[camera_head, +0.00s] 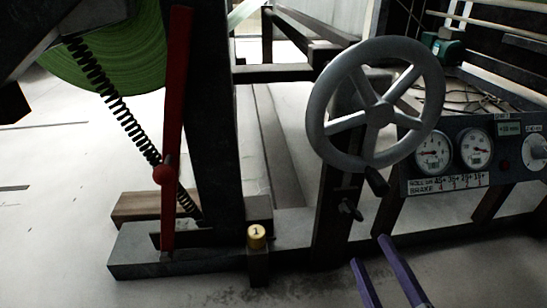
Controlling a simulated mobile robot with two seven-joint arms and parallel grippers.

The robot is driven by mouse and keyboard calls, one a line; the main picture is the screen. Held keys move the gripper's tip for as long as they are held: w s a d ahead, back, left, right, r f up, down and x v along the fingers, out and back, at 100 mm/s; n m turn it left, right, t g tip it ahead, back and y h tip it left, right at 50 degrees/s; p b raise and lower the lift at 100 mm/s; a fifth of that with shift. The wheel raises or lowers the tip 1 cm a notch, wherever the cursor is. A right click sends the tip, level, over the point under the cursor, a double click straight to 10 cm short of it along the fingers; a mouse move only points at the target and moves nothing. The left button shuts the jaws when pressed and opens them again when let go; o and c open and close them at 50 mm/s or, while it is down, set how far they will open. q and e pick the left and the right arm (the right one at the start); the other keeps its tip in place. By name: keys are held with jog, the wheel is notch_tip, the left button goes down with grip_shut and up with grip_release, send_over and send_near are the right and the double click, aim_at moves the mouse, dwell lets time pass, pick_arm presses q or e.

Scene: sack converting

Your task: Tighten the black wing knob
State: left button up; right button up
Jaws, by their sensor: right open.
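The black wing knob (351,210) sits on the dark upright post below the grey handwheel (377,107). It is small and dark, and its exact angle is hard to make out. My right gripper (368,250) reaches in from the bottom edge with two purple fingers. The fingers are apart with nothing between them. Their tips show just below the knob in the picture, with a gap to it. My left gripper is not in view.
The handwheel's dark handle (376,182) hangs just above the knob. A gauge panel (475,154) stands to the right. To the left are a red lever (174,130), a black spring (112,100), a yellow-capped post (257,238) and a green roll (120,55). The floor in front is clear.

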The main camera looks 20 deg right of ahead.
aim_at(354, 217)
jog(key=b+x, duration=0.3)
jog(key=x, duration=0.5)
jog(key=shift+w, duration=0.1)
jog(key=shift+a, duration=0.1)
grip_shut()
